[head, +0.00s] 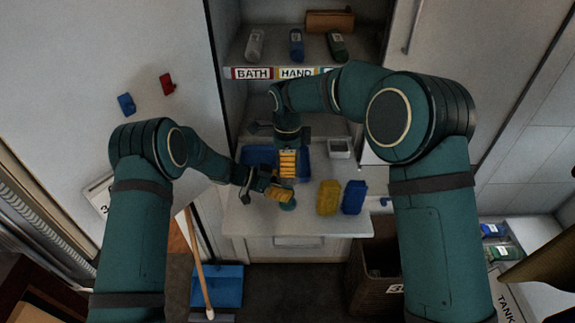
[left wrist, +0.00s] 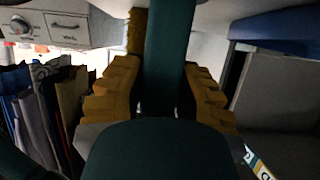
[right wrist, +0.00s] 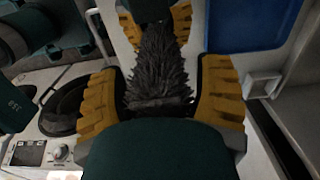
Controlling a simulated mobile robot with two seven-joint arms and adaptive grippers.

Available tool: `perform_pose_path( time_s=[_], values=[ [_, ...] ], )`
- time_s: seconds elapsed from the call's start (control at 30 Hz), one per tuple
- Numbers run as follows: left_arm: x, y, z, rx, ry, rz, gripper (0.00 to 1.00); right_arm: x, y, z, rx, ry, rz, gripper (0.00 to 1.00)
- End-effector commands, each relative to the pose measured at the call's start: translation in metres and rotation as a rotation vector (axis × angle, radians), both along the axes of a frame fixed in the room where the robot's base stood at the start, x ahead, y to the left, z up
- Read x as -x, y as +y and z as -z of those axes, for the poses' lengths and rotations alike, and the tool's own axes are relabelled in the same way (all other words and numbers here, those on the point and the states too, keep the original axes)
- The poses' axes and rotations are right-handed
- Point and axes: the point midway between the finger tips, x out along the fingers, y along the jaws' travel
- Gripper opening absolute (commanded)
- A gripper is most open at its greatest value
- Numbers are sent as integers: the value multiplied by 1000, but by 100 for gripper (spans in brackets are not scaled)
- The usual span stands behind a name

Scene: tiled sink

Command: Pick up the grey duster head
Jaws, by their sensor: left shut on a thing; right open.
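The grey duster head (right wrist: 158,70) is fluffy and shows between the yellow fingers of my right gripper (right wrist: 160,95). That gripper is open, with a finger on each side of the head. My left gripper (head: 278,193) is shut on a dark green handle (left wrist: 165,60), which fills the space between its fingers. A round green end (head: 288,205) shows below the left gripper in the head view. In the head view my right gripper (head: 287,163) is just above the left one, over the counter. The duster head is mostly hidden there.
A yellow block-like item (head: 328,197) and a blue one (head: 353,197) stand right of the grippers on the white counter (head: 250,222). A blue tray (head: 258,154) and a small white container (head: 340,148) are behind. A shelf with bottles is above. A brown basket (head: 372,280) is below.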

Motion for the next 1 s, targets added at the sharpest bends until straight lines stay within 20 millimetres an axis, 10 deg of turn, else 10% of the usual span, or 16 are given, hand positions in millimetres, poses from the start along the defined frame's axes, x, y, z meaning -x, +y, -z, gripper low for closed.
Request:
perform_pose_path(
  time_s=[0.3,0.5,1.0],
  values=[
    [1,0,2,-3,2,0,0,0,0,5,0,1,0,67],
    [1,0,2,-3,2,0,0,0,0,5,0,0,0,0],
    [1,0,2,-3,3,1,0,0,0,1,0,-1,1,0]
  ],
)
